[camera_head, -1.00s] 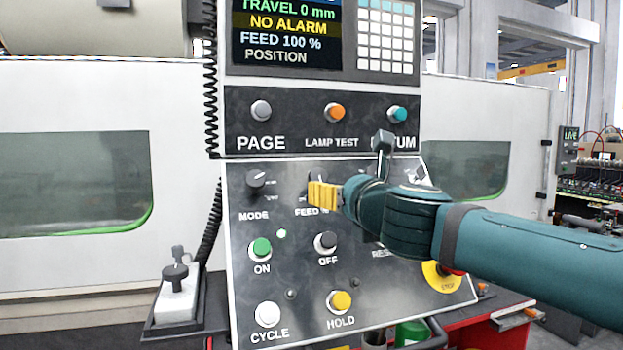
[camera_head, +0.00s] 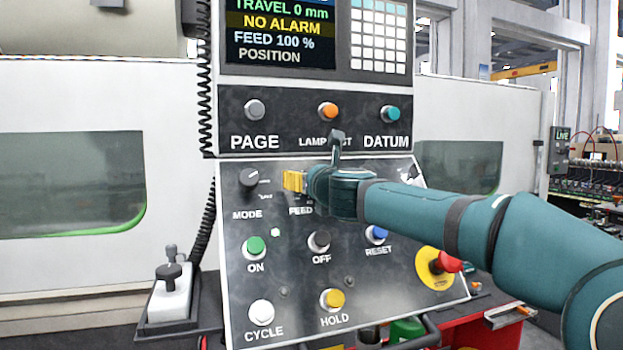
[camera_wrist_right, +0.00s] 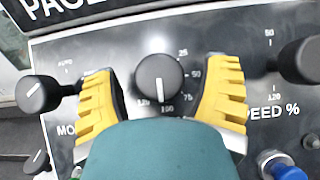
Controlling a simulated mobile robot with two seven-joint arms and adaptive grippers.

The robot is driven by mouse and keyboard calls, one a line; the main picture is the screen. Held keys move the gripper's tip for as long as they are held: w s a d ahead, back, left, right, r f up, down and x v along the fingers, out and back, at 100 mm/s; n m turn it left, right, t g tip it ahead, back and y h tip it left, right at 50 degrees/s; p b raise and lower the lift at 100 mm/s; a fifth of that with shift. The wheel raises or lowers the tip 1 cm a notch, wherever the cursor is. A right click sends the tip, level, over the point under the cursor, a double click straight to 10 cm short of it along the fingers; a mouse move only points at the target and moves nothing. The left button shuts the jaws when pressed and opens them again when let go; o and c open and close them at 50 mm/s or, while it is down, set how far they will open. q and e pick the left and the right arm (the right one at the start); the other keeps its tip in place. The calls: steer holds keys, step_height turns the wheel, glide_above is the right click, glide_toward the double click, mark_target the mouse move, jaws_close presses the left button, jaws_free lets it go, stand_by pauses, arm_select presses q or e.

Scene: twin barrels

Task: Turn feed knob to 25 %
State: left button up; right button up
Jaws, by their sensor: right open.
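The feed knob (camera_wrist_right: 159,82) is round and black with a white pointer line. In the right wrist view its pointer is toward the 100 mark at the bottom of its scale. My right gripper (camera_head: 292,181) has yellow ribbed fingers and is open. In the right wrist view its fingers (camera_wrist_right: 164,88) stand on both sides of the knob, with a gap on each side. In the head view the gripper covers the knob. The display (camera_head: 280,32) reads FEED 100 %. My left gripper is not in view.
The mode knob (camera_head: 250,177) is left of my right gripper; another black knob (camera_wrist_right: 302,60) is to the right in the wrist view. Below are the green ON button (camera_head: 254,245), OFF button (camera_head: 319,240), blue RESET button (camera_head: 376,234) and red stop button (camera_head: 449,262).

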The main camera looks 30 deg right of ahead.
steer(key=c, duration=1.2)
